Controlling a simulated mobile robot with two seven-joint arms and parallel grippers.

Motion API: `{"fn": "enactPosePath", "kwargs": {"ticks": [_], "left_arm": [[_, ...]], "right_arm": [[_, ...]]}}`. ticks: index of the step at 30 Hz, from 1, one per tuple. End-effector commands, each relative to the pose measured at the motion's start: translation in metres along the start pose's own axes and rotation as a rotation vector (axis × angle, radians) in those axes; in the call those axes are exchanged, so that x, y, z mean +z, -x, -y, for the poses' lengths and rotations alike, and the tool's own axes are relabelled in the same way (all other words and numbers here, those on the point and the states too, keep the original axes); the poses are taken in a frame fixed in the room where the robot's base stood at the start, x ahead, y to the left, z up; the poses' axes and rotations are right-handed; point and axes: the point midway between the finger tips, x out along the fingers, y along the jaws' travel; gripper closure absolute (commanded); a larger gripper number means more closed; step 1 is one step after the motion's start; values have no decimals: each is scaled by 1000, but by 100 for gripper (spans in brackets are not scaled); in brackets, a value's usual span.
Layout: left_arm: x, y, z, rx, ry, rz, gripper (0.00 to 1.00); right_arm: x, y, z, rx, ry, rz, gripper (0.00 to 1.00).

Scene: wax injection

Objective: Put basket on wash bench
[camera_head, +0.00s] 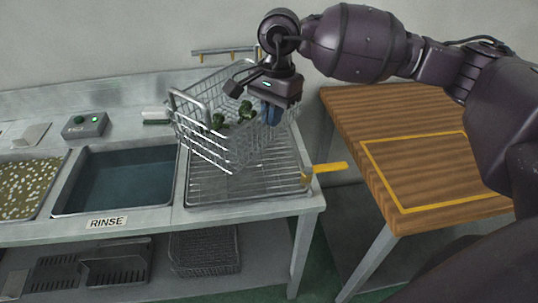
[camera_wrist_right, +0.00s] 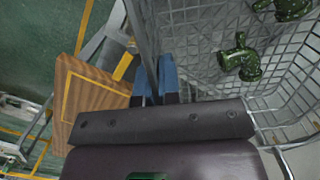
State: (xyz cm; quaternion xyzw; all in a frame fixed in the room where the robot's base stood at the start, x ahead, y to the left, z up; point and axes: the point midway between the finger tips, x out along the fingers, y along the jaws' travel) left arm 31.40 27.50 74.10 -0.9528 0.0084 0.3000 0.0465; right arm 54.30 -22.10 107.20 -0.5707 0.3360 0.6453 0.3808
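The wire basket (camera_head: 230,122) hangs tilted in the air above the drain rack at the right end of the wash bench (camera_head: 190,222). Green pieces (camera_head: 218,120) lie inside it; they also show in the right wrist view (camera_wrist_right: 238,60). My right gripper (camera_head: 271,112) is at the basket's right side, its blue fingers shut on the wall there. In the right wrist view the blue fingers (camera_wrist_right: 154,78) close on either side of the basket's edge, and the basket mesh (camera_wrist_right: 195,40) spreads to the right. My left gripper is not in view.
The wire drain rack (camera_head: 250,183) is bare below the basket. A rinse basin (camera_head: 125,182) lies to its left. A yellow lever (camera_head: 328,168) sticks out at the bench's right end. A wooden table (camera_head: 352,108) with a yellow outline stands right, across a gap.

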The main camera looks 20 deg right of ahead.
Motion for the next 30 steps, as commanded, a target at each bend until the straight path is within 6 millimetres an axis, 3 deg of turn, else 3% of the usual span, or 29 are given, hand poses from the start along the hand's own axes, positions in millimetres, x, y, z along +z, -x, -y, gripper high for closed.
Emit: {"fn": "enactPosePath", "kwargs": {"ticks": [9,20,27,30], "left_arm": [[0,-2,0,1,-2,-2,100],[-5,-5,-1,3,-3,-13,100],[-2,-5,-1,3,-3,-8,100],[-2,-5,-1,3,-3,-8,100]], "right_arm": [[-7,-62,0,0,0,1,100],[-11,-86,0,-2,-1,0,100],[-14,-117,0,-1,0,2,100],[-15,-121,1,-4,0,-1,100]]}}
